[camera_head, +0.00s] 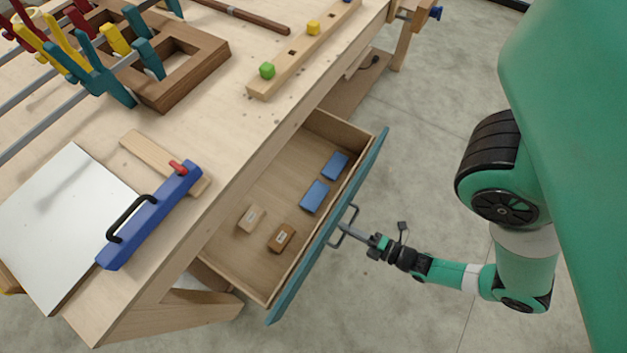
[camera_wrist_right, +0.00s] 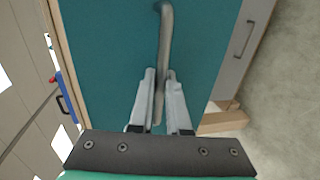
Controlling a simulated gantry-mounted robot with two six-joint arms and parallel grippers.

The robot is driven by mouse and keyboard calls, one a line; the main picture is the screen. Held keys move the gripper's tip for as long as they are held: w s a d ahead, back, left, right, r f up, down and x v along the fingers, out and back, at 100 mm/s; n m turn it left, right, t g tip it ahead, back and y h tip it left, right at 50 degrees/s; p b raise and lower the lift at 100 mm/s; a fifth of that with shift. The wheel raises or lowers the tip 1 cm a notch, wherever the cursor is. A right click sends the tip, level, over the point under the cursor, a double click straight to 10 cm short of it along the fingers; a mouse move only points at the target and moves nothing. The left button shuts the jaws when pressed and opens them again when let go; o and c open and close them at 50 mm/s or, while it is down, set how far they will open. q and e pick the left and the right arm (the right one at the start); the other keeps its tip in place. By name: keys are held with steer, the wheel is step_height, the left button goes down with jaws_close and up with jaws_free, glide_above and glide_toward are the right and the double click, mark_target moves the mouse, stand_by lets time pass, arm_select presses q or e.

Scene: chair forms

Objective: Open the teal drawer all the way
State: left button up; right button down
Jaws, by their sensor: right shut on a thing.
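The teal drawer (camera_head: 287,278) is pulled well out from under the workbench, and its inside shows in the head view. Its teal front also fills much of the right wrist view (camera_wrist_right: 105,60). A grey bar handle (camera_head: 352,217) stands out from the front. My right gripper (camera_head: 343,228) is shut on this handle; in the right wrist view the two fingers (camera_wrist_right: 160,95) close around the bar (camera_wrist_right: 166,35). My left gripper is in neither view.
In the drawer lie two blue blocks (camera_head: 315,196), a tan block (camera_head: 251,218) and a brown block (camera_head: 282,237). Open floor (camera_head: 420,180) lies right of the drawer.

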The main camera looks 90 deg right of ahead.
steer(key=c, duration=0.9)
jaws_free()
steer(key=v, duration=1.1)
steer(key=shift+s+a+p, duration=0.1)
steer(key=shift+s+p, duration=0.2)
steer(key=shift+p, duration=0.05)
